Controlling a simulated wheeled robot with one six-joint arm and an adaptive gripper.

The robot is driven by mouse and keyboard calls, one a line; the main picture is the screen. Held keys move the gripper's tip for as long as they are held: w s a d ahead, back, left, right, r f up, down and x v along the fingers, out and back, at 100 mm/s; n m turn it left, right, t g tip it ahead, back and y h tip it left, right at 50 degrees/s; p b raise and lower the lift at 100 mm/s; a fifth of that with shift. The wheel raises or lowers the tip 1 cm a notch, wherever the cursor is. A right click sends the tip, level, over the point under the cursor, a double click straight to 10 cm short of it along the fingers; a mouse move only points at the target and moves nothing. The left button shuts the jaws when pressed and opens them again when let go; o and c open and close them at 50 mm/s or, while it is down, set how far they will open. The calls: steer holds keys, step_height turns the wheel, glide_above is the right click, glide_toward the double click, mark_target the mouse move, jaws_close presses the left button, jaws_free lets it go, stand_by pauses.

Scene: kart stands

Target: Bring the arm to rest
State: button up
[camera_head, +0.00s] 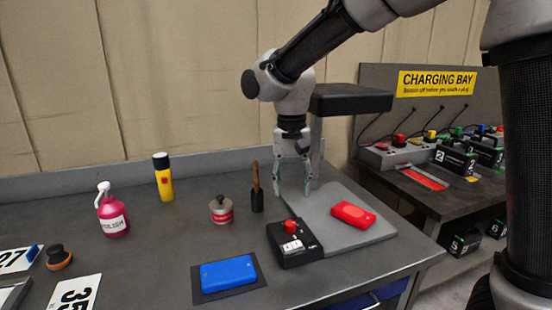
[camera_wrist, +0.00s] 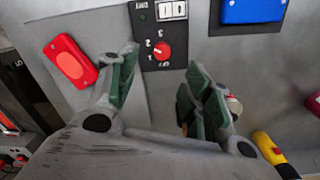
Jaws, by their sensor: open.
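My gripper (camera_head: 292,187) hangs from my arm above the back of the bench, fingers pointing down. It also shows in the wrist view (camera_wrist: 158,100), where its two green-padded fingers stand apart with nothing between them. In the head view it is over the left rear edge of a grey plate (camera_head: 322,212), between a wooden-handled tool and a post. A control box with a red knob (camera_head: 290,240) is in front of it; the box shows in the wrist view beyond the fingertips (camera_wrist: 160,28). A red block (camera_head: 354,214) lies on the plate to the right.
A blue block (camera_head: 228,273) lies on a dark mat. A wooden-handled tool (camera_head: 256,190), small tin (camera_head: 221,210), yellow flashlight (camera_head: 163,178) and pink bottle (camera_head: 112,214) stand left. A dark-topped post (camera_head: 350,98) rises close behind my gripper. The charging bay (camera_head: 435,185) is at right.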

steer(key=s+d+r+t, duration=0.1)
steer(key=s+d+r, duration=0.1)
steer(key=s+d, duration=0.4)
steer(key=s+d+r+t, duration=0.2)
steer(key=s+d, duration=0.4)
steer(key=d, duration=0.8)
steer(key=s+d+r+n+t, duration=0.1)
steer(key=s+d+r, duration=0.1)
steer(key=s+d, duration=0.4)
steer(key=d, duration=0.5)
steer(key=shift+s+t, duration=0.25)
steer(key=shift+t, duration=0.05)
